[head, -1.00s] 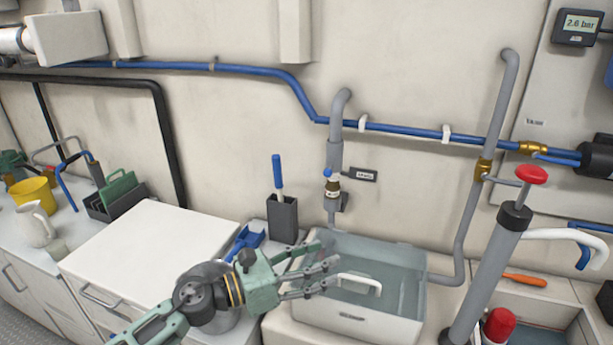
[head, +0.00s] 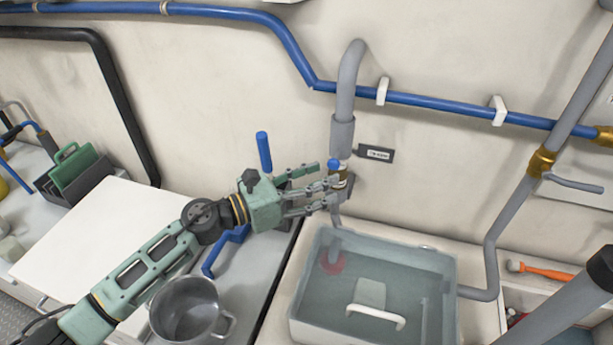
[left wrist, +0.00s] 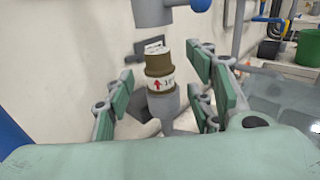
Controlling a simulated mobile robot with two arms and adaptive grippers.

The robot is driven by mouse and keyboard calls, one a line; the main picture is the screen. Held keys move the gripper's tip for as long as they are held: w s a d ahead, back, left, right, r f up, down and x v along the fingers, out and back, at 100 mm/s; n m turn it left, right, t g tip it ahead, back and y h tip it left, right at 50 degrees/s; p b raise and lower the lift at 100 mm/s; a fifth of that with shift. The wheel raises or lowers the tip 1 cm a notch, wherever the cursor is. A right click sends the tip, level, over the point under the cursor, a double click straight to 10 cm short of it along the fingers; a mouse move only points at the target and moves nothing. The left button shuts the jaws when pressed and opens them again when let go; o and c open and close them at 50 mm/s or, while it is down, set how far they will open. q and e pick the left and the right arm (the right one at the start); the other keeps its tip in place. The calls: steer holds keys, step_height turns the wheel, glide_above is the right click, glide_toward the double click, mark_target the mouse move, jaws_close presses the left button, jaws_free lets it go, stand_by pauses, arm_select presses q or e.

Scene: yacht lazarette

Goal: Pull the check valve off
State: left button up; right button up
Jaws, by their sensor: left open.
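The check valve (left wrist: 161,75) is a brown-bronze fitting with a white band and a red arrow. It sits upright in line with a grey vertical pipe (head: 343,105) on the wall. In the head view it is mostly hidden behind my left gripper (head: 332,186). In the left wrist view my left gripper (left wrist: 160,90) is open, with green-padded fingers on both sides of the valve. I cannot tell whether any finger touches it. A blue knob (left wrist: 201,4) is just above the valve. My right gripper is not in view.
A clear-sided water bin (head: 300,290) with a white handle stands below the pipe. A steel pot (head: 188,308) is at the lower left. A small dark label (head: 377,153) is right of the pipe. A blue pipe (head: 440,103) runs along the wall.

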mark_target(339, 172)
arm_select(q)
steer(key=shift+p+x, duration=0.4)
steer(key=shift+x, duration=2.4)
steer(key=shift+c, duration=0.4)
steer(key=c, duration=1.1)
steer(key=shift+c, duration=0.2)
steer(key=shift+r+p, duration=1.25)
steer(key=shift+r, duration=0.45)
steer(key=shift+s+a+p, duration=0.3)
steer(key=shift+s+p, duration=0.1)
steer(key=shift+s, duration=0.25)
steer(key=shift+s+a+p, duration=0.3)
steer(key=shift+s+p, duration=0.05)
steer(key=shift+s, duration=0.3)
steer(key=s+a+p, duration=0.1)
steer(key=s+a, duration=0.1)
steer(key=s, duration=0.3)
steer(key=shift+s+a+p, duration=0.2)
steer(key=shift+s+p, duration=0.1)
steer(key=shift+p, duration=0.1)
